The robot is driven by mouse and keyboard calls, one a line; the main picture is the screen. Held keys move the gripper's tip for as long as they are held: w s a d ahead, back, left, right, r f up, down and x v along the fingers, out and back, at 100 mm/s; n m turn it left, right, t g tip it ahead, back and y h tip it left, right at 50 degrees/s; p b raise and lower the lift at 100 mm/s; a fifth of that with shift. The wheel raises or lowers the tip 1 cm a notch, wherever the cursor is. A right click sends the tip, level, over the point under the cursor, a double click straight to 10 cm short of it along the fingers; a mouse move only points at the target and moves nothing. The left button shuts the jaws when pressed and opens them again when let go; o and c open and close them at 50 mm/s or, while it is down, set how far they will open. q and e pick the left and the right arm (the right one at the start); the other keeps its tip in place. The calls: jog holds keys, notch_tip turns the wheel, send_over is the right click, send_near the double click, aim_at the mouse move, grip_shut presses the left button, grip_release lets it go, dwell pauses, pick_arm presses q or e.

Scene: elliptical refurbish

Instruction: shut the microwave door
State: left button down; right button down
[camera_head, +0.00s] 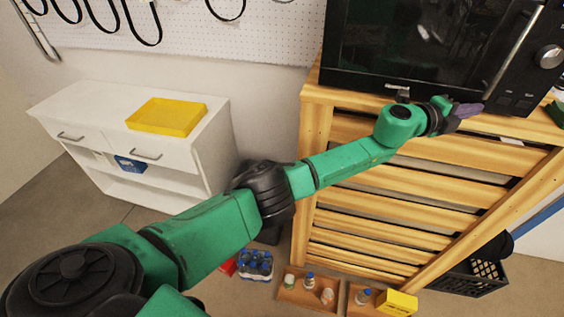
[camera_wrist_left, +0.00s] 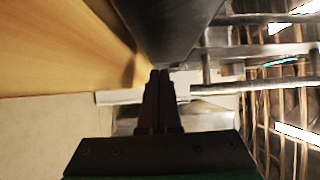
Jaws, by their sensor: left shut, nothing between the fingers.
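The black microwave (camera_head: 420,45) stands on the wooden cabinet at the top right of the head view. Its dark glass door has a long silver handle (camera_head: 514,50) at its right side. The door looks about flush with the front, but I cannot tell whether a small gap stays. My left gripper (camera_head: 470,109) is shut and empty in front of the microwave's lower edge, below the handle. In the left wrist view the left gripper's fingers (camera_wrist_left: 158,80) are together, near the dark lower edge of the microwave (camera_wrist_left: 165,25). Contact is unclear. My right gripper is out of view.
The slatted wooden cabinet (camera_head: 400,211) stands below the microwave. A control knob (camera_head: 549,56) sits right of the handle. A white drawer unit (camera_head: 205,130) with a yellow tray (camera_head: 166,116) stands left. A black crate (camera_head: 478,278) and small boxes of bottles lie on the floor.

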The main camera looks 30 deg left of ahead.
pick_arm(q)
jog(key=shift+w, duration=0.35)
jog(key=shift+w+r, duration=0.1)
jog(key=shift+r, duration=0.1)
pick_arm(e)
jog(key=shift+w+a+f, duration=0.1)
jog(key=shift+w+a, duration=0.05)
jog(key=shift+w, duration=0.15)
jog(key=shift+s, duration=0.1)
